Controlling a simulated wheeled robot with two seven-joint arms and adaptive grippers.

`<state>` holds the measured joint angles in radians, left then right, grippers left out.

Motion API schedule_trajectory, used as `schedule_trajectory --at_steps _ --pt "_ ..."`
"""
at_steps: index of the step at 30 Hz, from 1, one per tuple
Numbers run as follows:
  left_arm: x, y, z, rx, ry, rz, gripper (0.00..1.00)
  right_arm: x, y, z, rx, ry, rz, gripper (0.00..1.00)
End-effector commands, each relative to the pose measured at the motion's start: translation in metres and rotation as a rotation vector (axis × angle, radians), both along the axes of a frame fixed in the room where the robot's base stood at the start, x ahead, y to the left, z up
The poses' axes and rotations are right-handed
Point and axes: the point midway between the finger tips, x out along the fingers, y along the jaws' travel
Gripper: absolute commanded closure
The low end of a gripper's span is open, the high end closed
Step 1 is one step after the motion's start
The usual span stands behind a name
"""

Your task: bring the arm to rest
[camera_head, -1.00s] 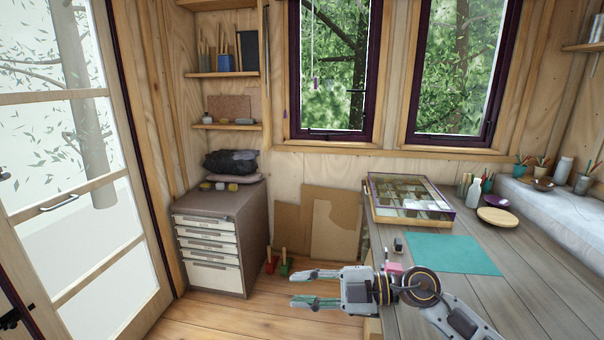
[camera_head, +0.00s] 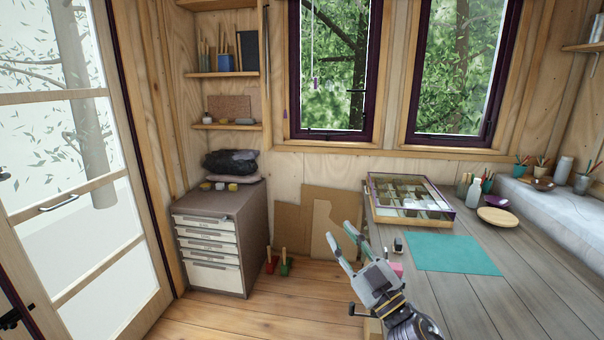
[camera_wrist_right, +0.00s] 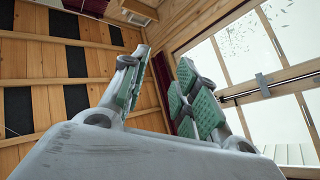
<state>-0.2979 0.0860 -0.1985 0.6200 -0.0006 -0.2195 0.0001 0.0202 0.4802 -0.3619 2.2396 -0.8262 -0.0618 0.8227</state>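My right gripper (camera_head: 342,240) is near the left edge of the workbench in the head view, with its fingers pointing up and to the left. In the right wrist view, its two green-padded fingers (camera_wrist_right: 158,88) stand apart with nothing between them. The gripper is open and empty, and it touches nothing that I can see. My left gripper is not in the head view.
The workbench (camera_head: 480,285) holds a teal mat (camera_head: 452,254), a glass-topped case (camera_head: 408,199), a round wooden board (camera_head: 497,217) and a small pink block (camera_head: 396,269). A drawer cabinet (camera_head: 221,240) stands left. Floor (camera_head: 290,305) between is mostly clear.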

Motion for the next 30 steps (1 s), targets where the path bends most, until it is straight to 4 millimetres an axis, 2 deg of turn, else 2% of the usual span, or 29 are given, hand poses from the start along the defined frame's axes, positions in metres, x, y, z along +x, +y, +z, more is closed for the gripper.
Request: schedule_trajectory --at_steps 8,17,23,30 --pt "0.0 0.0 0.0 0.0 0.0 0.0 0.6 0.013 -0.049 -0.04 0.096 0.197 -0.224 0.7" --pt "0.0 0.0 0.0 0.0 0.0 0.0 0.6 0.009 -0.096 -0.108 0.135 0.47 -0.43 0.7" --pt "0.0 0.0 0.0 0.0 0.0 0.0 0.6 -0.009 -0.119 -0.161 0.128 0.679 -0.536 0.7" --pt "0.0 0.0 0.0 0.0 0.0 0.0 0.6 -0.048 -0.136 -0.226 0.089 0.95 -0.62 0.7"
